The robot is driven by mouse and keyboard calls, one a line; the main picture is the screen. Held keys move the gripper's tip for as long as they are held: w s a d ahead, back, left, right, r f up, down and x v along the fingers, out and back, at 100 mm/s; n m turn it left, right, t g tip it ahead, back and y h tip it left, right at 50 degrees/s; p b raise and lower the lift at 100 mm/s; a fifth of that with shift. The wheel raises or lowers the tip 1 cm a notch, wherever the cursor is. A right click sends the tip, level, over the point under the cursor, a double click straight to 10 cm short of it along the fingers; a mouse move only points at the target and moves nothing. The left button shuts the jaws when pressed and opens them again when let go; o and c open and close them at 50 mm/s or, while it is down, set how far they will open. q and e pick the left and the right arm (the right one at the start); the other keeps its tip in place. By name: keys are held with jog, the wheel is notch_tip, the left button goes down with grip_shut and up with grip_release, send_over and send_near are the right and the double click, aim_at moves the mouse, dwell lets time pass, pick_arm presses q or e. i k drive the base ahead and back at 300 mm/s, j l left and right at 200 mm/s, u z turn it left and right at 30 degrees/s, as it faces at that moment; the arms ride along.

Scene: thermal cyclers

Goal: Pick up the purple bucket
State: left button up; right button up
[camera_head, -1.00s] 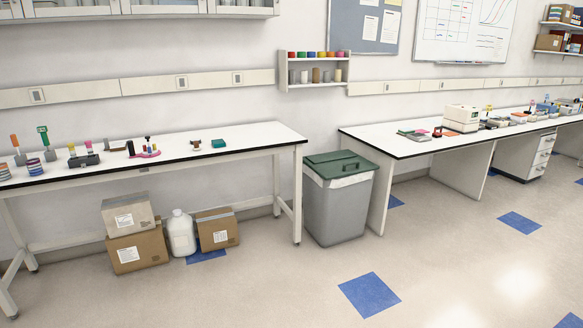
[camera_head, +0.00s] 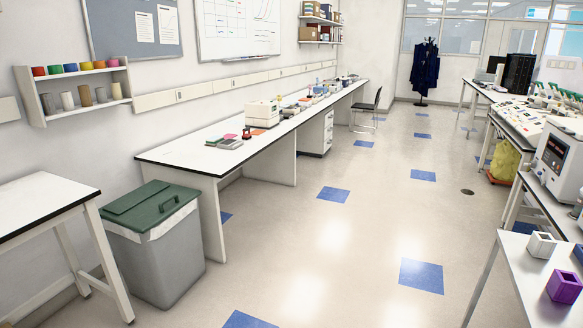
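The purple bucket (camera_head: 564,287) is a small square open-topped container. It stands upright on a white table (camera_head: 528,275) at the lower right of the head view, close to the picture's right edge. A white bucket (camera_head: 541,245) of similar shape stands just behind it.
A wide clear floor aisle (camera_head: 340,265) runs between the right-hand tables and the left bench (camera_head: 180,158). A grey bin with a green lid (camera_head: 155,243) stands at the left. A chair (camera_head: 368,108) and a coat stand (camera_head: 424,72) are farther back.

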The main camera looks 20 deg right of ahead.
aim_at(562, 286)
jog(key=i+l+z, duration=0.25)
jog(key=i+z, duration=0.2)
jog(key=i+l+z, duration=0.1)
jog(key=i+z, duration=0.75)
jog(key=i+l+z, duration=0.7)
jog(key=l, duration=0.1)
